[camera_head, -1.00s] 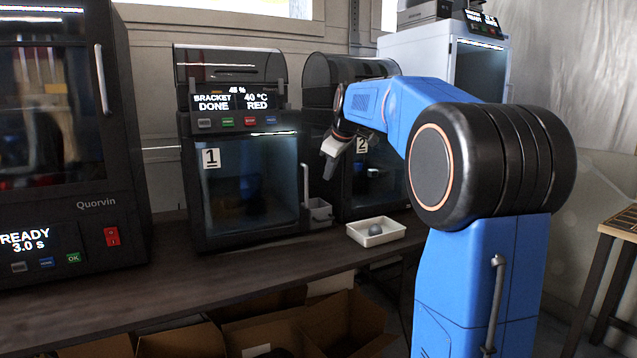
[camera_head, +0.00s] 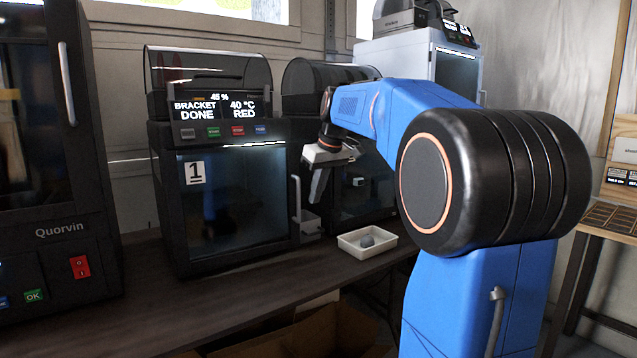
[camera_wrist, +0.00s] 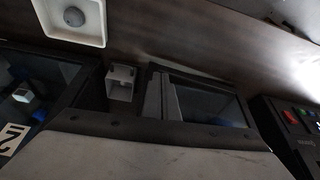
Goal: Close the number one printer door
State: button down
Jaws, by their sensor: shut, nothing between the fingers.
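The number one printer (camera_head: 225,132) stands on the bench, dark, with a "1" label on its glass door (camera_head: 235,200). The door's pale vertical handle (camera_head: 296,203) is at its right edge. The door looks flush with the front or nearly so; I cannot tell whether a small gap remains. My gripper (camera_head: 315,190) is shut and empty, pointing down just right of the handle, in front of the number two printer (camera_head: 365,190). In the wrist view, the shut fingers (camera_wrist: 163,97) show against the number one printer's dark glass (camera_wrist: 208,100). Contact with the door cannot be made out.
A white tray (camera_head: 347,246) with a grey part (camera_head: 367,241) sits on the bench (camera_head: 210,295) right of the printer. A small grey box (camera_wrist: 121,83) stands between the printers. A large black machine (camera_head: 60,130) stands at left. Cardboard boxes lie below.

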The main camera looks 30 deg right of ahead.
jog(key=w+f, duration=0.3)
jog(key=w, duration=0.2)
jog(key=shift+a, duration=0.3)
jog(key=shift+w+f, duration=0.1)
jog(key=w, duration=0.2)
jog(key=w+n, duration=0.1)
jog(key=shift+d, duration=0.3)
jog(key=shift+s, duration=0.1)
